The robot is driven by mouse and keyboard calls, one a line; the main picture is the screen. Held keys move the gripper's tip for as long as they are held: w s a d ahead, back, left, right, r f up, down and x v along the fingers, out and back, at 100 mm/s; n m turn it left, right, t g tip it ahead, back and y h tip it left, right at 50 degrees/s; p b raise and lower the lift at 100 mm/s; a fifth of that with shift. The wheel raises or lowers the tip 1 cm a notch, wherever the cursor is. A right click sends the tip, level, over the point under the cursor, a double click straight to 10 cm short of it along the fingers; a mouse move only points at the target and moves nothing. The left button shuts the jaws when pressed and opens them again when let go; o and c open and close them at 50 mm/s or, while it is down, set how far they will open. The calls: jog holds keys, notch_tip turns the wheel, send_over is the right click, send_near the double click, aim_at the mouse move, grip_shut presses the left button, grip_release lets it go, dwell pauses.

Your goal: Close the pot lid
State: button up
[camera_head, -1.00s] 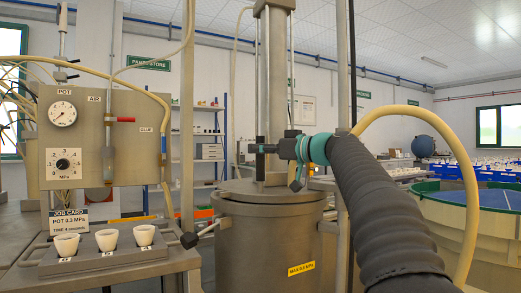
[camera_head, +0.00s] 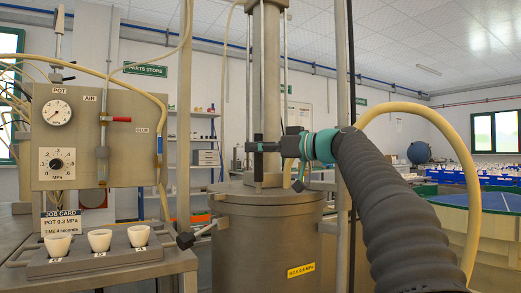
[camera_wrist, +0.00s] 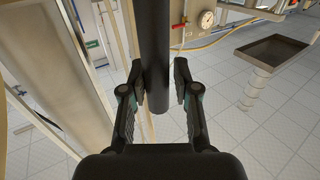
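The grey metal pot (camera_head: 255,235) stands in the middle of the head view, with a yellow pressure label on its front. Its flat lid (camera_head: 235,188) lies over the top; I cannot tell whether any gap is left under the rim. A thick metal column rises above the lid. My gripper (camera_head: 262,147) is just above the lid, reaching in from the right, at a dark upright bar. In the wrist view my gripper (camera_wrist: 160,88) has one finger on each side of this dark bar (camera_wrist: 157,50). I cannot tell whether both fingers press on it.
At left stands a gauge panel (camera_head: 130,145) with hoses and a red-handled valve. Below it, a tray (camera_head: 100,264) holds three white cups beside a job card (camera_head: 61,222). Upright posts flank the pot. A green-rimmed round tank (camera_head: 455,210) is at right.

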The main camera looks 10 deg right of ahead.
jog(key=shift+o, duration=1.1)
jog(key=shift+s+a+r, duration=0.1)
jog(key=shift+s, duration=0.05)
jog(key=shift+d, duration=0.2)
jog(key=v, duration=1.1)
jog(key=shift+s+d, duration=0.2)
jog(key=shift+d, duration=0.15)
